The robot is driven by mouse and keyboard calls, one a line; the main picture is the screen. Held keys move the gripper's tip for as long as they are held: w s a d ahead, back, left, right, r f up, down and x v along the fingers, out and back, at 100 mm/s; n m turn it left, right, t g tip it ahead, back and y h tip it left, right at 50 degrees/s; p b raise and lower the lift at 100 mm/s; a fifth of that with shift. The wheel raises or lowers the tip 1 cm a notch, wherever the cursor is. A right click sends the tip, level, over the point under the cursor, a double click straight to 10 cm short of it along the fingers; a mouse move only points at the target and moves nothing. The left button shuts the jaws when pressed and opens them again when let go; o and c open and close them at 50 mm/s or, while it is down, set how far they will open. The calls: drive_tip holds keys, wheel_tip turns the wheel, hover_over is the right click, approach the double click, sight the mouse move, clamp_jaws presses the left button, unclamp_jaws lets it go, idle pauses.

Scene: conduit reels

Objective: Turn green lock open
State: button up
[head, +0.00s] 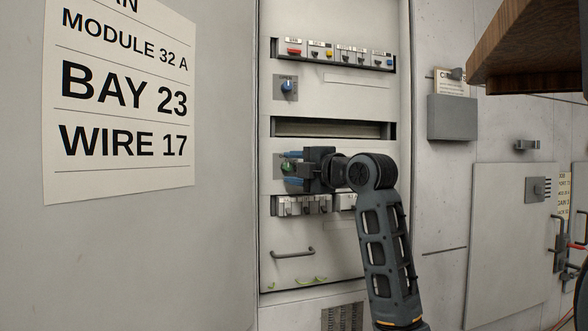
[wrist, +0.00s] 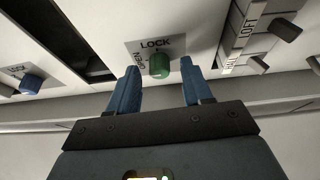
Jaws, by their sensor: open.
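The green lock (wrist: 160,66) is a round knob on a grey plate (wrist: 135,47) lettered LOCK and OPEN, in the wrist view. In the head view the green lock (head: 288,168) shows beside my gripper at the cabinet front. My gripper (wrist: 158,75) is open, with one blue finger on each side of the knob and a gap showing on both sides. In the head view my gripper (head: 291,168) points left at the panel, and its fingers partly hide the lock plate. I cannot tell how deep the fingers reach around the knob.
A blue knob (head: 287,87) sits higher on the cabinet, and it also shows in the wrist view (wrist: 30,83). A dark slot (head: 330,128) lies above the lock. Several grey switches (head: 300,206) are below it, near my gripper. A handle (head: 293,253) is lower down.

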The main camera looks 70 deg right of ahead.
drive_tip(key=v, duration=0.7)
drive_tip(key=shift+s+a+b, duration=0.15)
drive_tip(key=shift+s+b, duration=0.15)
drive_tip(key=shift+b, duration=0.05)
drive_tip(key=shift+w+f, duration=0.1)
drive_tip(key=shift+f, duration=0.05)
